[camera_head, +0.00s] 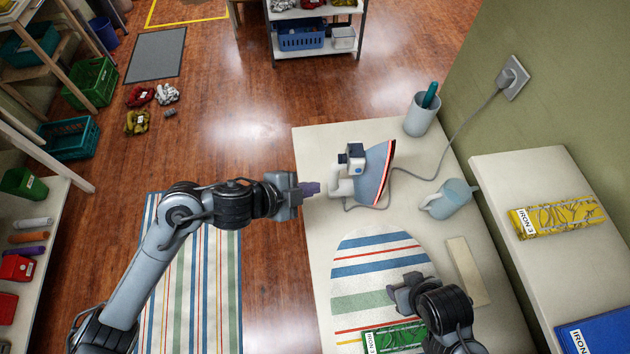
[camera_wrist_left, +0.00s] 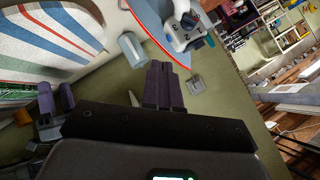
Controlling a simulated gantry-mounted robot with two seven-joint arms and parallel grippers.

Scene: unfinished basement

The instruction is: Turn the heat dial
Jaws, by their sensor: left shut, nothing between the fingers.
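The blue-grey iron (camera_head: 374,172) with a red-edged soleplate stands on the white table, its white handle facing left. A blue and black dial-like part (camera_head: 352,158) sits on the iron; which part is the heat dial I cannot tell for certain. The iron (camera_wrist_left: 150,15) also shows at the top of the left wrist view. My left gripper (camera_head: 312,189) is shut and empty, just left of the handle, apparently not touching it. Its closed fingers (camera_wrist_left: 164,86) point toward the iron. My right gripper (camera_head: 398,294) is open and empty near the striped ironing cloth.
The striped ironing surface (camera_head: 378,258) lies in front of the iron. A pale blue jug (camera_head: 448,198) and a grey cup (camera_head: 421,115) stand to its right and behind. The iron's cord runs to the wall socket (camera_head: 512,78). A green box (camera_head: 396,339) lies near my right arm.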

